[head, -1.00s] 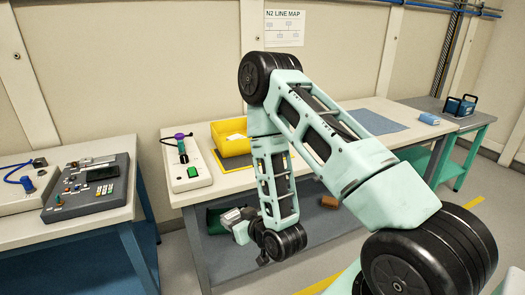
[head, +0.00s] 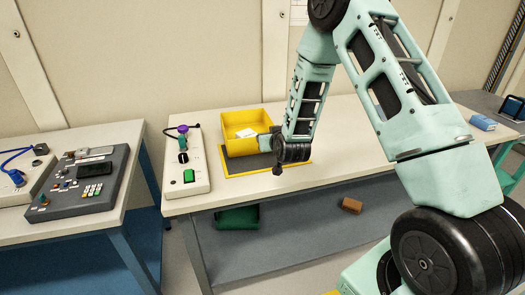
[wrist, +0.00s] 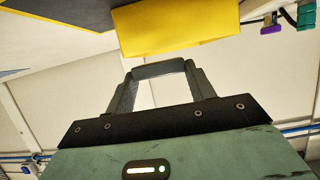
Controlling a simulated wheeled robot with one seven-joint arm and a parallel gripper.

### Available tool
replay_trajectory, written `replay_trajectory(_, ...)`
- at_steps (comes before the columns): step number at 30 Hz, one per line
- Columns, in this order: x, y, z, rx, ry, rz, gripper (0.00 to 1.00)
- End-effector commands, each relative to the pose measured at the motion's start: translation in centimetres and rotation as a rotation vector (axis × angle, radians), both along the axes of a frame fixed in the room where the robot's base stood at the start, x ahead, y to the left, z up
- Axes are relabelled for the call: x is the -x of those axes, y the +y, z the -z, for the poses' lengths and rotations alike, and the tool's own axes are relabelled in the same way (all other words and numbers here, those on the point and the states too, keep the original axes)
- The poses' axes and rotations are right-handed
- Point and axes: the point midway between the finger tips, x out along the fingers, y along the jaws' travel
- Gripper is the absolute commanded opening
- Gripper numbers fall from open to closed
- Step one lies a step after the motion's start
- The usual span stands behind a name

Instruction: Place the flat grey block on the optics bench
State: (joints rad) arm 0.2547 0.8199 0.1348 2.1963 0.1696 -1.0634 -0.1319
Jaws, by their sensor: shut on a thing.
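My gripper (wrist: 158,76) is shut on the flat grey block (wrist: 158,69), which shows as a narrow grey bar between the two fingertips in the wrist view. In the head view my gripper (head: 265,143) is mostly hidden behind my wrist, just right of the yellow bin, and the block cannot be made out there. A long pale bench (head: 350,128), which may be the optics bench, lies below my gripper. A dark grey mat with a yellow border (head: 235,167) lies on it.
The yellow bin (head: 240,120) stands at the mat's back and also shows in the wrist view (wrist: 175,27). A white control box (head: 187,170) with a green button is left of it. A blue box (head: 482,122) lies far right. A brown block (head: 351,205) sits on the lower shelf.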

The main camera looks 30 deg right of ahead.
Motion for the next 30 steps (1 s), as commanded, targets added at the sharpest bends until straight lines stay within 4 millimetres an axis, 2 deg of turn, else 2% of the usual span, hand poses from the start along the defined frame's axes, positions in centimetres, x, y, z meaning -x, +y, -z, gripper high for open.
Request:
replay_trajectory(6, 0.1, 0.0, 3.8, -0.002, 0.005, -0.001, 0.26)
replay_trajectory(13, 0.0, 0.0, 5.8, -0.001, 0.002, 0.000, 0.26)
replay_trajectory(19, 0.1, 0.1, 8.6, -0.001, 0.004, -0.001, 0.26)
replay_trajectory(22, 0.0, 0.1, 9.2, -0.001, 0.001, -0.001, 0.26)
replay_trajectory(30, 0.0, 0.0, 9.3, 0.000, 0.000, -0.001, 0.26)
